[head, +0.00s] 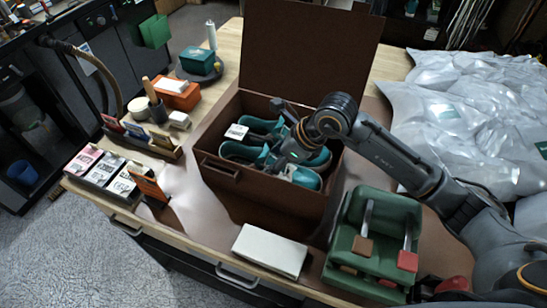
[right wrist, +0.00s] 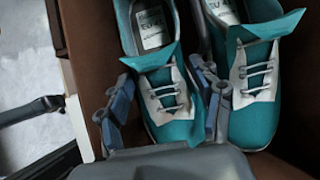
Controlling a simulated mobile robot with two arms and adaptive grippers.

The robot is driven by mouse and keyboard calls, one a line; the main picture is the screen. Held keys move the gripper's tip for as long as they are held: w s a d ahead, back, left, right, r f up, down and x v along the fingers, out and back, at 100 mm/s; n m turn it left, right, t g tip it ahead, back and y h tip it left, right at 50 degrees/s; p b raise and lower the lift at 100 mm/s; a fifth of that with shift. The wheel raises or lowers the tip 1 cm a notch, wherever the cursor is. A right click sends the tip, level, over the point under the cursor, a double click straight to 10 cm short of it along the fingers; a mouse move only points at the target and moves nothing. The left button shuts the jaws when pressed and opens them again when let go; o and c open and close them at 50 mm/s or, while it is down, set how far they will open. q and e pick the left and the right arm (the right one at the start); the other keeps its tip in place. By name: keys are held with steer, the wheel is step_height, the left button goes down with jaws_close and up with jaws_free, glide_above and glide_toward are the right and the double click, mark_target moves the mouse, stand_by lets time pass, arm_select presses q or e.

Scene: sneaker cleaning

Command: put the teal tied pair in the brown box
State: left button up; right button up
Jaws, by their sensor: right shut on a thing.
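The teal tied pair (head: 304,177) is two teal sneakers with grey laces, lying side by side inside the brown box (head: 262,200), whose lid stands open at the back. My right gripper (head: 282,152) reaches down into the box and hides part of the shoes. In the right wrist view its fingers (right wrist: 166,95) straddle the left sneaker (right wrist: 172,125) near the laces, shut on it. The right finger lies between this sneaker and the other sneaker (right wrist: 255,95). Whether the shoes bear on the box floor is hard to tell. My left gripper is not in view.
A green caddy (head: 345,262) with brushes stands right of the box, under my right arm. A white block (head: 270,251) lies in front. Small cartons (head: 105,171) and an orange box (head: 178,95) are at left. Crumpled silvery wrapping (head: 455,115) covers the right.

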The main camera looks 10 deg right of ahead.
steer(key=shift+f, duration=0.2)
steer(key=o, duration=1.6)
steer(key=shift+s+f, duration=0.1)
steer(key=shift+c, duration=0.2)
steer(key=shift+d+r, duration=0.2)
steer(key=shift+r, duration=0.25)
steer(key=b+v, duration=0.2)
steer(key=v, duration=0.9)
steer(key=shift+s+b, duration=0.15)
steer(key=shift+b, duration=0.2)
